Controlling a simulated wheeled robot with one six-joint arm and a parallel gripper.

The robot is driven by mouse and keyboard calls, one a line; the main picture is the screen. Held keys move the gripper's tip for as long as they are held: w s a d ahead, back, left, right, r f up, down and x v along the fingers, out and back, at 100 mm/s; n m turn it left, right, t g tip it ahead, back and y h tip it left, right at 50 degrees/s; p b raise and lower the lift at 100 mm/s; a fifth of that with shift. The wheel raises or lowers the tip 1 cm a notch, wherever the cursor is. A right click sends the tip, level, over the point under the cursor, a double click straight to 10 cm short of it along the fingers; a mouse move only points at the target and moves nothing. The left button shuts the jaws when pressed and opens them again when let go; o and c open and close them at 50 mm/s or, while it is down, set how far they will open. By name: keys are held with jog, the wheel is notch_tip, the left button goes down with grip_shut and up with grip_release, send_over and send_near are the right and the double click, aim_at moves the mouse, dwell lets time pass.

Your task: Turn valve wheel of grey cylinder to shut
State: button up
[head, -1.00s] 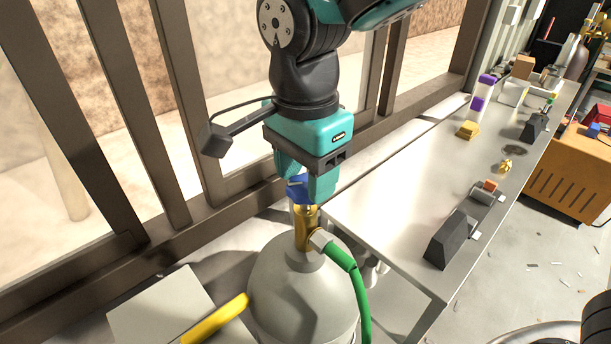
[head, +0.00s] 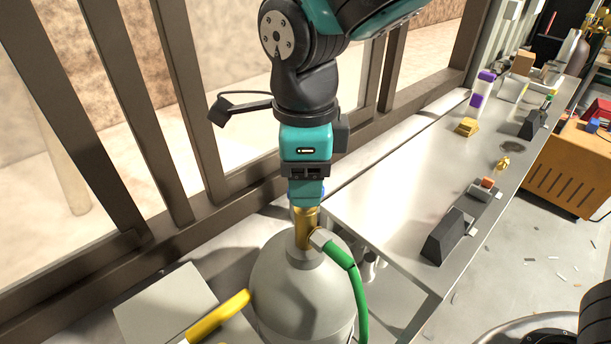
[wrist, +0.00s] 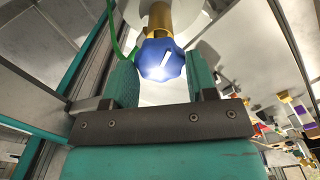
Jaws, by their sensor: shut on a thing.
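The grey cylinder (head: 300,285) stands upright in the lower middle of the head view, with a brass valve (head: 306,230) on its neck. My teal gripper (head: 306,192) points down over the valve and is shut on the wheel. In the head view its near finger hides most of the wheel.
A green hose (head: 355,285) leaves the valve to the right. A yellow handle (head: 218,318) is close at left. A steel bench (head: 385,205) with a dark block (head: 448,238) stands right of the cylinder. Brown framed posts (head: 130,120) run behind.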

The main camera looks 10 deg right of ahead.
jog(key=m, duration=0.3)
jog(key=shift+p, duration=0.35)
jog(key=o, duration=1)
jog(key=shift+c, duration=0.2)
notch_tip(320, 180, up, 6)
jog(key=p, duration=0.5)
jog(key=shift+r, duration=0.1)
